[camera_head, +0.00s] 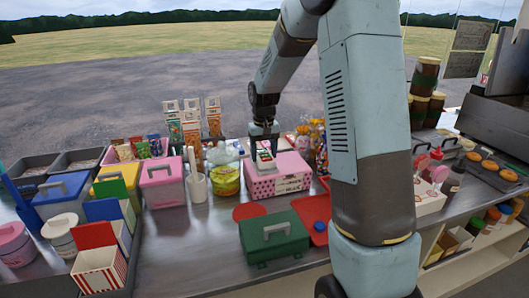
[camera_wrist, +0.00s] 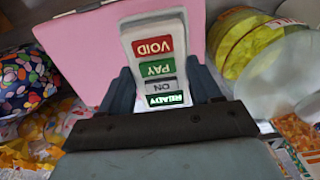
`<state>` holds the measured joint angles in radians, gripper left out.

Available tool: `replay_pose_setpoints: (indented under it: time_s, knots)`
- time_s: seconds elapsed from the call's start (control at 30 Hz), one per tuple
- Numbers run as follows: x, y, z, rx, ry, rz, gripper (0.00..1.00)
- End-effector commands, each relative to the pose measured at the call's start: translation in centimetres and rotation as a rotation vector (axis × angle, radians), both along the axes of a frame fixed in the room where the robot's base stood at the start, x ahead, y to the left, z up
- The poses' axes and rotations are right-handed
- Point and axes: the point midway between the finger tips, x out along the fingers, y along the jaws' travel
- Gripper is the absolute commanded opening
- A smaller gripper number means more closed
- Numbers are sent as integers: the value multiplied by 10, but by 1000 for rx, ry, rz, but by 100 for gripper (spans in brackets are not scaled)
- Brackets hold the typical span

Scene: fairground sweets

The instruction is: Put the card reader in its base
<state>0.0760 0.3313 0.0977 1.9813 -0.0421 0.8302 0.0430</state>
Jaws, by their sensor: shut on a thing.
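The card reader (camera_wrist: 158,70) is white, with a red VOID panel, a green PAY panel, a grey panel and a green READY strip. In the wrist view it stands between the two fingers of my gripper (camera_wrist: 166,88), which is shut on it. In the head view my gripper (camera_head: 264,136) points down over the pink box, with the card reader (camera_head: 265,157) just below the fingers. I cannot tell whether the reader touches the box top. I cannot make out the base; it may be hidden under the reader.
The pink box (camera_head: 258,187) has labels on its front. A yellow-green jar (camera_head: 228,181) stands close on its left, wrapped sweets (camera_head: 313,140) at its right. A green case (camera_head: 273,241) and red round mat (camera_head: 249,211) lie in front. Bare counter (camera_head: 185,250) is at front left.

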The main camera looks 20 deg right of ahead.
Motion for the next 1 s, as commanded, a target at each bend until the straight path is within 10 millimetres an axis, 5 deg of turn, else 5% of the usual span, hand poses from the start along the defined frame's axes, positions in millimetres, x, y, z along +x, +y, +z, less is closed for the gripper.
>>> replay_pose_setpoints:
  time_s: [0.97,1.0]
  knots:
    - [0,-1,-9,0,0,-2,27]
    - [0,-1,-9,0,0,-2,65]
